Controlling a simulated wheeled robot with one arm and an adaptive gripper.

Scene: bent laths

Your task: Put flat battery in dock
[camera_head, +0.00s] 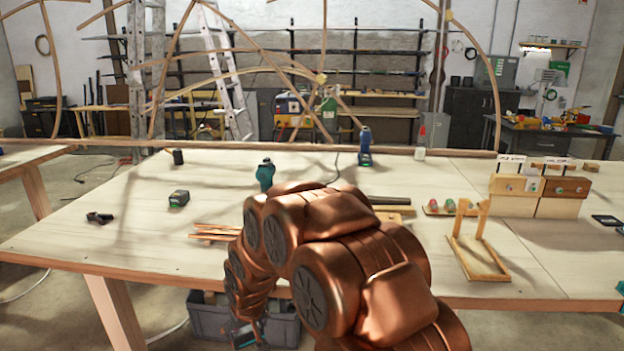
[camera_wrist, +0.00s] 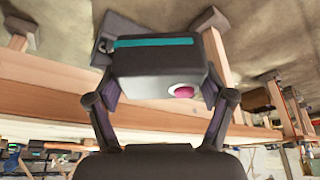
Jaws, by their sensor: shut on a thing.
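In the wrist view a dark grey battery block (camera_wrist: 145,66) with a teal stripe and a pinkish-red round light sits between the two fingers of my gripper (camera_wrist: 161,90). The fingers press on both its sides. In the head view my gripper (camera_head: 246,334) is low in front of the table's near edge, partly hidden by my copper arm. A similar dark block with a green mark (camera_head: 179,199) lies on the table at left. A blue tool (camera_head: 365,142) stands upright on a dark base at the back, a cable beside it. I cannot tell which thing is the dock.
A grey crate (camera_head: 284,323) stands under the wooden table (camera_head: 130,240), close to my gripper. A teal tool (camera_head: 266,174), thin wooden strips (camera_head: 213,231), a black clamp-like thing (camera_head: 100,217) and a wooden stand (camera_head: 480,262) are on top. The front left of the table is mostly clear.

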